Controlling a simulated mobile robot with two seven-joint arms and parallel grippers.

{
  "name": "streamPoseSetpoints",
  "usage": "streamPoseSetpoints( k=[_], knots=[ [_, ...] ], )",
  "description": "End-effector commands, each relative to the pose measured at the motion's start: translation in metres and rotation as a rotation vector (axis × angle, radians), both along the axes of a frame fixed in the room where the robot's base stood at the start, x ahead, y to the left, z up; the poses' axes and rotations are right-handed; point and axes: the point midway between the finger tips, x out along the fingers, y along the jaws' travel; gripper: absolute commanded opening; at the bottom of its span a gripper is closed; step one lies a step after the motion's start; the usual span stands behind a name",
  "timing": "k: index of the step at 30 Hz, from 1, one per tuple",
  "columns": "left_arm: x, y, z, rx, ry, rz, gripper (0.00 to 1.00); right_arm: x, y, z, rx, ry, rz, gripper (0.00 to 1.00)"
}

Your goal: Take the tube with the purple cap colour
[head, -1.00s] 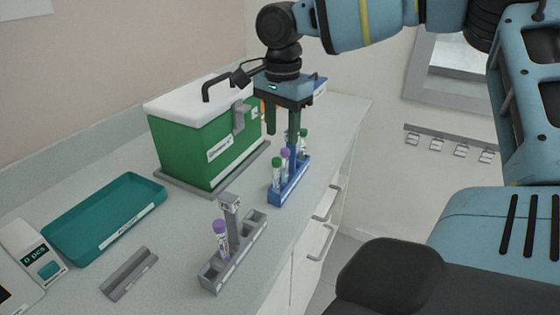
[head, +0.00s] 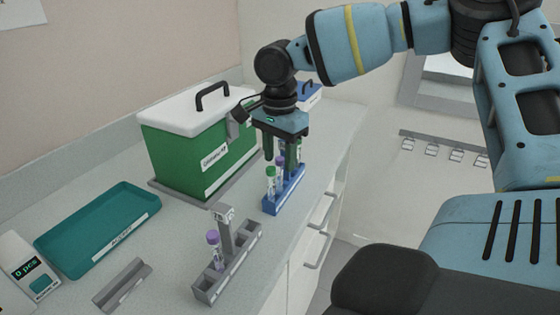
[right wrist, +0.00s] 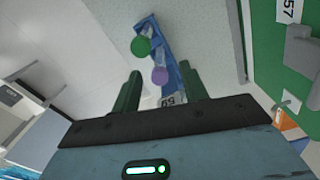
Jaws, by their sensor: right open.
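A blue rack (head: 284,194) stands near the counter's right edge. It holds a green-capped tube (head: 271,181) at the near end, a purple-capped tube (head: 281,168) behind it, and another tube farther back, partly hidden by my fingers. My right gripper (head: 283,153) is open and points down just above the rack's far part. In the right wrist view the purple cap (right wrist: 159,75) appears between the two fingers, and the green cap (right wrist: 141,46) lies beyond. A second purple-capped tube (head: 214,248) stands in a grey rack (head: 235,268) closer to me. My left gripper is not seen.
A green box (head: 185,155) with a white lid and handle stands left of the blue rack. A teal tray (head: 100,228), a grey holder (head: 122,285) and a counting device (head: 28,268) lie at the left.

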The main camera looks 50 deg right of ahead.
Motion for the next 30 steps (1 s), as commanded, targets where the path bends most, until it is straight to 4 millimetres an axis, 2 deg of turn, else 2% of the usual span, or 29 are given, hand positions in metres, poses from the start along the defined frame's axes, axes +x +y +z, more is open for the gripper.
streamPoseSetpoints(
  k=[6, 15, 24, 30],
  knots=[
    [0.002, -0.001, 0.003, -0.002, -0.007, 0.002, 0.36, -0.001, 0.0, -0.025, 0.0, 0.001, -0.001, 0.44],
    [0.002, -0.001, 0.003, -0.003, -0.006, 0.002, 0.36, -0.001, 0.0, -0.029, 0.0, 0.0, -0.001, 0.42],
    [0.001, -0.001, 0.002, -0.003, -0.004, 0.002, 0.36, -0.001, 0.0, -0.028, 0.0, -0.001, -0.001, 0.05],
    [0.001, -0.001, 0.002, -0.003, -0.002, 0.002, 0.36, -0.001, 0.0, -0.028, 0.0, -0.001, 0.0, 0.05]
  ],
)
